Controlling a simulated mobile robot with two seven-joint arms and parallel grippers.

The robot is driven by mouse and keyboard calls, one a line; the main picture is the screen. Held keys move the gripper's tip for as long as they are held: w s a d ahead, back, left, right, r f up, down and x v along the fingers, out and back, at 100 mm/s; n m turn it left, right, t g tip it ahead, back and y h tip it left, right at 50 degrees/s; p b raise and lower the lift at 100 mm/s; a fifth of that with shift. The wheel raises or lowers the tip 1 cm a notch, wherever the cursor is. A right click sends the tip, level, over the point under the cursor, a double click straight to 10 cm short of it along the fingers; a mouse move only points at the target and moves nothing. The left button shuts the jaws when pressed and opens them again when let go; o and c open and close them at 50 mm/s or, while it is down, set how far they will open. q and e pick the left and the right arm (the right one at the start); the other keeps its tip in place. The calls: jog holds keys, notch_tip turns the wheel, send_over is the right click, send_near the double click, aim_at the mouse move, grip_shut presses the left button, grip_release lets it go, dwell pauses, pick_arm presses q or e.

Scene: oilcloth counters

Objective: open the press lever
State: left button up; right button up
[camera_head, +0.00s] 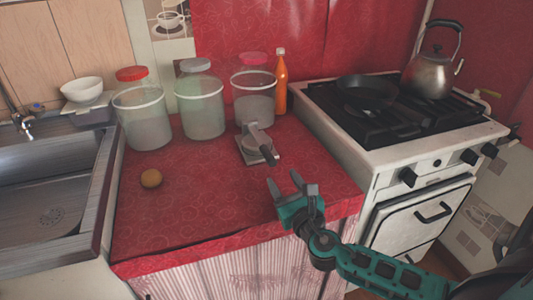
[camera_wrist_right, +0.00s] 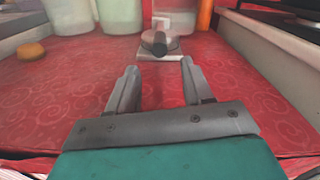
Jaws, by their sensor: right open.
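The press (camera_head: 257,146) is a small grey metal device on the red counter, in front of the jars. Its lever (camera_head: 263,145) points toward the counter's front edge and looks low over the base, though I cannot tell its exact angle. The press base (camera_wrist_right: 160,55) also shows in the right wrist view, with the dark end of the lever (camera_wrist_right: 159,43) facing me. My right gripper (camera_head: 284,184) is open and empty, in front of the press and apart from it. In the right wrist view the press lies ahead, between the lines of the two fingers (camera_wrist_right: 157,75). My left gripper is not in view.
Several lidded jars (camera_head: 201,105) and an orange bottle (camera_head: 281,85) stand behind the press. A round brown-orange item (camera_head: 151,178) sits on the left of the counter (camera_head: 200,220). The stove (camera_head: 400,150) with pan and kettle is right; the sink (camera_head: 50,185) is left.

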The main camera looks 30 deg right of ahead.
aim_at(268, 156)
jog(key=b+x, duration=0.1)
jog(key=x, duration=1)
jog(key=shift+w, duration=0.1)
jog(key=shift+c, duration=0.3)
grip_shut()
